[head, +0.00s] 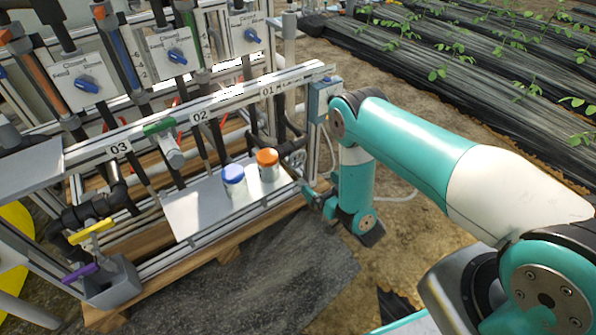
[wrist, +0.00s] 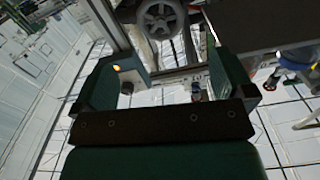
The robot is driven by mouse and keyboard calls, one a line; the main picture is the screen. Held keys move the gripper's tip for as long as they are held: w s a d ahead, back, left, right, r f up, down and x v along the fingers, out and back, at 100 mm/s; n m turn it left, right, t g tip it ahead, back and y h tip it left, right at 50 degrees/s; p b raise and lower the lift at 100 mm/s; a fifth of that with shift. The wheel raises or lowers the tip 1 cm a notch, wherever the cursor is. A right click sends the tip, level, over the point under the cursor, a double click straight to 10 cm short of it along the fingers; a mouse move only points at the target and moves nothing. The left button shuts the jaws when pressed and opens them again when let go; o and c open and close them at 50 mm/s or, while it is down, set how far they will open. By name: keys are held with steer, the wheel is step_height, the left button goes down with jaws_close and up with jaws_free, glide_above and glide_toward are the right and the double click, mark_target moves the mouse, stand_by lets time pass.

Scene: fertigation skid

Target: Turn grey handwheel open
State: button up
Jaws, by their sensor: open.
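The grey handwheel (head: 297,158) is at the right end of the skid in the head view, small and partly hidden by nearby parts. In the wrist view the spoked handwheel (wrist: 162,18) shows at the top middle, cut by the frame edge. My gripper (head: 316,194) is low at the skid's right end, just below and right of the wheel. In the wrist view its green fingers (wrist: 165,60) are wide apart with nothing held between them. The wheel appears beyond the fingertips, and I see no contact.
A grey-blue box (head: 321,100) is on the end post, close to my arm. A blue-lidded jar (head: 233,180) and an orange-lidded jar (head: 267,164) stand on the pale shelf (head: 195,212). A green-handled valve (head: 160,127) projects from the rail. Ground in front is clear.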

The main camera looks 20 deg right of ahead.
mark_target(298, 161)
steer(key=shift+w+f+b, duration=0.1)
steer(key=shift+f+b, duration=0.2)
steer(key=shift+b, duration=0.3)
steer(key=b+x, duration=0.3)
steer(key=x, duration=0.6)
steer(key=shift+a+r, duration=0.1)
steer(key=shift+w+a, duration=0.1)
steer(key=shift+w, duration=0.25)
steer(key=shift+r+b+x, duration=0.2)
steer(key=shift+b+x, duration=0.6)
steer(key=shift+x, duration=0.1)
steer(key=c, duration=0.9)
